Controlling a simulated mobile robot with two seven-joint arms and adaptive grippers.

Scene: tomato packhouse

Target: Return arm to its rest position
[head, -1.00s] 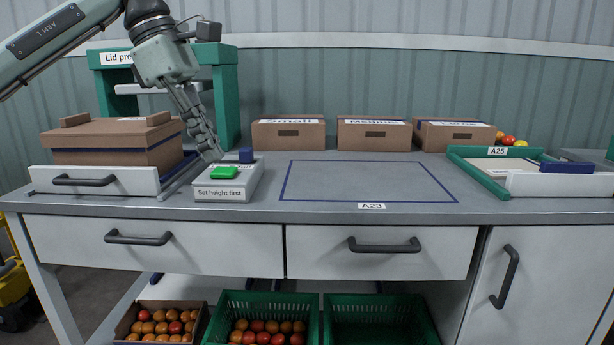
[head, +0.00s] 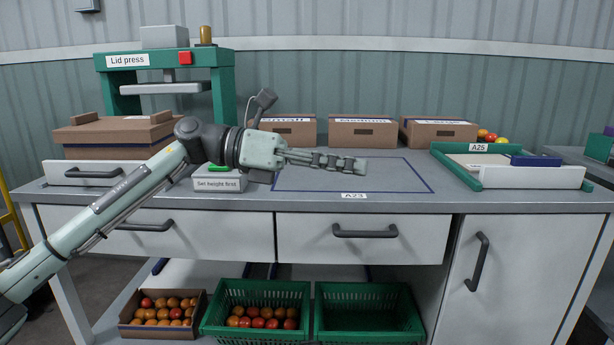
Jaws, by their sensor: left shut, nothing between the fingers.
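My left arm comes in from the lower left and bends at the elbow, with the left gripper (head: 355,166) pointing right. The gripper is shut and empty, in front of the bench top (head: 400,205) and across the blue-outlined rectangle marked A23. A white control box (head: 219,184) labelled "Set height first", with a green button (head: 219,168), is partly hidden behind the arm. My right gripper is not in view.
The green lid press (head: 222,95) stands at the back left, a brown lidded box (head: 110,140) in front of it. Several cardboard boxes (head: 362,132) line the back. A green-edged tray (head: 445,160) is at right. Tomato crates (head: 368,300) stand below.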

